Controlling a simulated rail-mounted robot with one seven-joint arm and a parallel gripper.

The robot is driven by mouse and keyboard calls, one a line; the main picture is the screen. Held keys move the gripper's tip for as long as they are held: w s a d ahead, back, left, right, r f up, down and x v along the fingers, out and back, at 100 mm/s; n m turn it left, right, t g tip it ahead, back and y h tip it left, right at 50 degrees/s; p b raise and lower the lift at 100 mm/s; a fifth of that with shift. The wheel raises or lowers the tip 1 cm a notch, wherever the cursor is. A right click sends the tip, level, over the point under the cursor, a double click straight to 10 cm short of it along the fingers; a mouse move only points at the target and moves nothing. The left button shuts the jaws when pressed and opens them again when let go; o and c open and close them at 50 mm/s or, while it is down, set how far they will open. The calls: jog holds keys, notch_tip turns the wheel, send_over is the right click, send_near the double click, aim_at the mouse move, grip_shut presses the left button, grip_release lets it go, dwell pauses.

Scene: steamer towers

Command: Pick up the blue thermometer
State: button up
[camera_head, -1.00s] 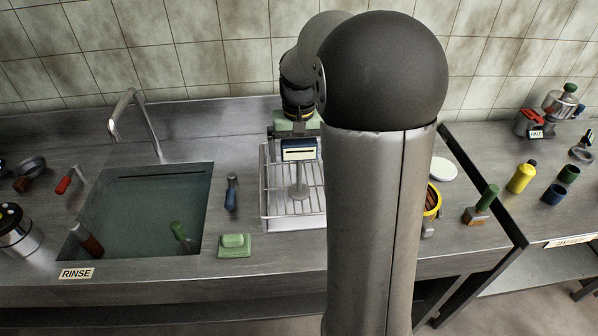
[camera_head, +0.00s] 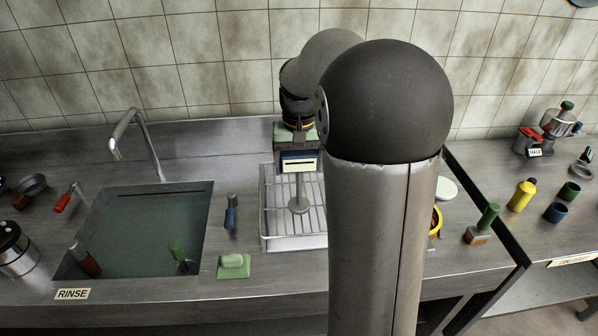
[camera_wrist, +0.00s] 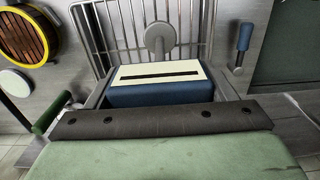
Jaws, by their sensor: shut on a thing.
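The blue thermometer (camera_head: 299,167) is a blue block with a cream face crossed by a dark line. A thin grey stem runs from it to a round grey disc. My gripper (camera_head: 298,146) is shut on the block from above and holds it over the white wire rack (camera_head: 264,215). In the wrist view the thermometer (camera_wrist: 160,95) sits just beyond the gripper's dark edge (camera_wrist: 155,118), with the disc in front of the rack bars. The disc appears clear of the rack floor. The gripping contact itself is mostly hidden.
A sink (camera_head: 150,235) with a tap lies left of the rack. A blue-handled tool (camera_head: 231,214) and a green sponge (camera_head: 233,264) lie between them. A yellow round item (camera_head: 435,222) and a green-handled brush (camera_head: 484,226) are to the right. My arm blocks part of the counter.

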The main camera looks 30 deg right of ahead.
jog(key=s+d+r+b, duration=0.3)
jog(key=s+d+r, duration=0.3)
jog(key=s+r, duration=0.4)
jog(key=shift+s+d+r, duration=0.3)
jog(key=shift+s, duration=0.9)
jog(key=o, duration=0.6)
jog(key=c, duration=1)
jog(key=shift+w, duration=0.1)
